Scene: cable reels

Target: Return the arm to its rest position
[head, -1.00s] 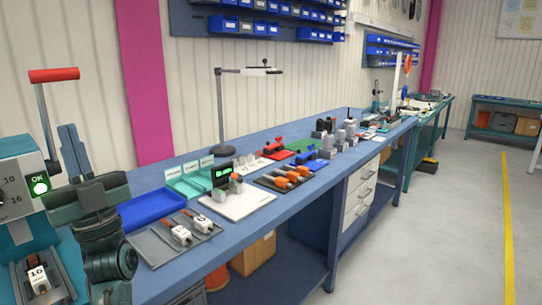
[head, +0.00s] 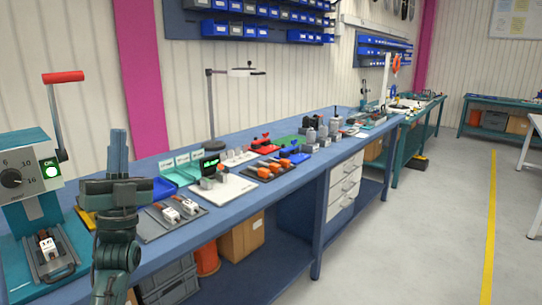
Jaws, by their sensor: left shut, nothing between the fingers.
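My left gripper (head: 118,140) is raised at the lower left of the head view, fingers pointing up and pressed together with nothing between them. It stands in front of the blue workbench (head: 330,148), just right of the grey and teal press (head: 28,172) with a red-handled lever. The gripper and forearm hide part of a yellow item and a blue tray (head: 165,188) behind them. My right gripper is not in view.
A grey tray (head: 153,230) with two small labelled parts lies right of the gripper. A white board (head: 243,186), teal bins (head: 182,176) and a desk lamp (head: 209,110) stand farther along the bench. The floor (head: 425,235) at the right is clear.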

